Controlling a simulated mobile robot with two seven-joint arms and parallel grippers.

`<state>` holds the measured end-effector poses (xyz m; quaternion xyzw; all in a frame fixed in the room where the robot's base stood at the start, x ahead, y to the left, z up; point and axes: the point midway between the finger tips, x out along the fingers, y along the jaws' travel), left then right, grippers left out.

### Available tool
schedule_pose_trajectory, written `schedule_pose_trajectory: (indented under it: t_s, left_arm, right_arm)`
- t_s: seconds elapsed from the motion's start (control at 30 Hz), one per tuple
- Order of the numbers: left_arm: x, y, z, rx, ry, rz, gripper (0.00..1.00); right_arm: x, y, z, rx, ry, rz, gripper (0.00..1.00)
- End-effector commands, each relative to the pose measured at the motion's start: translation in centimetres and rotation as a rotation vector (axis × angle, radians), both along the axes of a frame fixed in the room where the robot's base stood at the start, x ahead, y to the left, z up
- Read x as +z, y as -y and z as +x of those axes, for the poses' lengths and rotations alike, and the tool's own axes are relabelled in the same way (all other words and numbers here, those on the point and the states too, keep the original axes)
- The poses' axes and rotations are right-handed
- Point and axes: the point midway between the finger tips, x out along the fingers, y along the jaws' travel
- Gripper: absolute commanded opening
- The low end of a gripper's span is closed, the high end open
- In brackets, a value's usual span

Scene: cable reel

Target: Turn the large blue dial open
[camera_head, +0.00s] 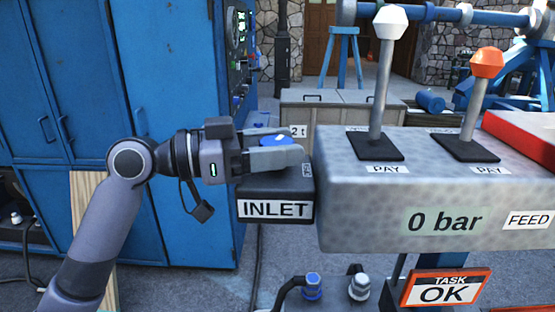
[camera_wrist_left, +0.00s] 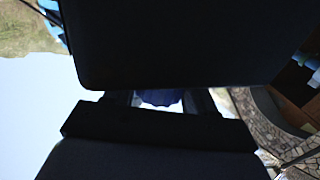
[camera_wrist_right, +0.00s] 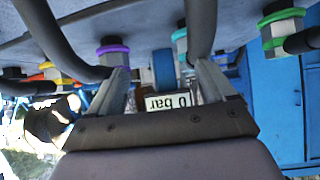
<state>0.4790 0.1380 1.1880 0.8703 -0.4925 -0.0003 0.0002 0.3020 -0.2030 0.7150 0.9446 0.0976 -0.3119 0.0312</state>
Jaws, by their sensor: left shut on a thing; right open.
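The large blue dial (camera_head: 277,140) sits on top of the dark box labelled INLET (camera_head: 275,209) in the head view. My left gripper (camera_head: 278,147) comes in level from the left, its fingers shut on the dial. The fingers hide much of it. In the left wrist view a sliver of the blue dial (camera_wrist_left: 160,97) shows between the fingers. My right gripper (camera_wrist_right: 163,80) is open, with hoses and fittings around its fingers in the right wrist view. It is out of sight in the head view.
Right of the dial stands a grey console (camera_head: 350,205) reading 0 bar, with a white-knobbed lever (camera_head: 390,24) and an orange-knobbed lever (camera_head: 487,62). A sign (camera_head: 445,288) below reads TASK OK. Blue cabinets (camera_head: 165,75) stand at left. Hose fittings (camera_head: 313,286) are below the console.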

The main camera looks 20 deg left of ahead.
Motion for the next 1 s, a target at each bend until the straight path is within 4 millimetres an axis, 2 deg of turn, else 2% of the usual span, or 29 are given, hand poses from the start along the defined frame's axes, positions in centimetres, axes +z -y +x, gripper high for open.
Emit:
schedule_pose_trajectory:
  t_s: [0.03, 0.4, 0.63, 1.0]
  left_arm:
    - [-0.4, -0.1, 0.2, -0.034, 0.003, 0.002, 0.25]
    - [-0.2, 0.0, 0.1, -0.362, 0.004, -0.004, 0.25]
    - [0.1, 0.1, 0.0, -0.583, 0.003, -0.004, 0.25]
    - [0.2, 0.1, 0.0, -0.924, 0.002, -0.003, 0.25]
  right_arm:
    - [-1.1, 0.0, 0.0, 0.0, 0.0, 0.0, 0.83]
    - [-4.1, 0.0, 0.0, 0.0, 0.001, 0.0, 0.83]
    - [-4.7, 0.0, 0.0, 0.0, 0.001, 0.0, 0.83]
    - [-4.4, 0.0, 0.0, 0.0, 0.001, 0.0, 0.83]
